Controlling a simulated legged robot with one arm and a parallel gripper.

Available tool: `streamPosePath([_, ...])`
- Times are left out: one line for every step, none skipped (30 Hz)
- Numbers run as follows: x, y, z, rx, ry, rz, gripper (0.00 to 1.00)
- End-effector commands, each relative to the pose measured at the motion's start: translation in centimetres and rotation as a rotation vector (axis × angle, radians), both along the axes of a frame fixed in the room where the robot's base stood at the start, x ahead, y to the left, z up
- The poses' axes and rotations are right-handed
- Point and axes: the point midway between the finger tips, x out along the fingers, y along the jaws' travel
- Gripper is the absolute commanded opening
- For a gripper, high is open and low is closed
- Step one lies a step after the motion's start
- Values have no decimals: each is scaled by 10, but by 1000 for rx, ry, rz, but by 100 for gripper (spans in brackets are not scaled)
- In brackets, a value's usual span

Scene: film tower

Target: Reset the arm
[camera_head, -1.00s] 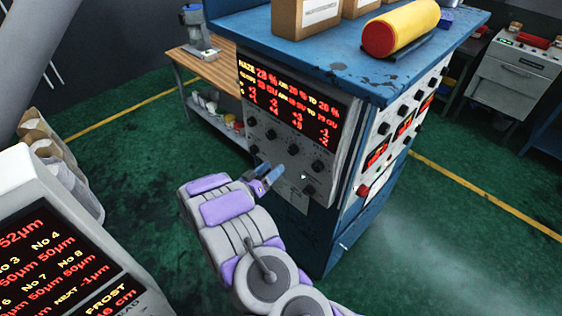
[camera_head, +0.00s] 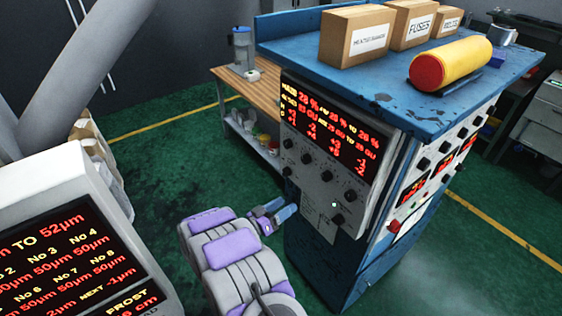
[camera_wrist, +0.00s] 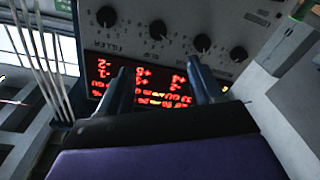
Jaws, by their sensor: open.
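My gripper (camera_head: 277,213) is at the end of my grey and purple arm in the head view, left of the lower front of the blue control cabinet (camera_head: 330,262). Its two dark fingers are apart with nothing between them. They also show in the wrist view (camera_wrist: 158,88). Beyond them in the wrist view is a panel with black knobs (camera_wrist: 157,30) and a red lit display (camera_wrist: 150,85), seen upside down. The same knob panel (camera_head: 315,190) and display (camera_head: 330,130) face my arm in the head view. I cannot tell whether the fingers touch the panel.
Cardboard boxes (camera_head: 357,36) and a yellow roll with a red end (camera_head: 450,62) sit on the cabinet top. A wooden workbench (camera_head: 255,88) stands behind. A grey display unit (camera_head: 60,215) is at left. Green floor (camera_head: 165,180) is open between.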

Motion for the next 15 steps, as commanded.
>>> streamPosePath([0, 0, 0, 0, 0, 0, 66])
streamPosePath([0, 0, 0, 0, 0, 0, 66])
streamPosePath([0, 0, 0, 2, 0, 1, 66])
streamPosePath([1, 1, 0, 8, 1, 5, 66])
streamPosePath([3, 1, -1, 18, 2, 9, 66])
streamPosePath([7, 3, -1, 41, 5, 21, 66])
streamPosePath([11, 5, -2, 64, 7, 34, 66])
streamPosePath([16, 7, -2, 92, 9, 50, 66])
streamPosePath([23, 11, -3, 138, 17, 79, 66])
streamPosePath([30, 15, -4, 180, 22, 103, 66])
streamPosePath([37, 19, -3, 225, 25, 131, 66])
streamPosePath([46, 26, -2, 288, 35, 171, 66])
streamPosePath([52, 31, -1, 335, 44, 203, 66])
streamPosePath([58, 37, 1, 382, 52, 236, 66])
streamPosePath([65, 46, 4, 444, 65, 281, 66])
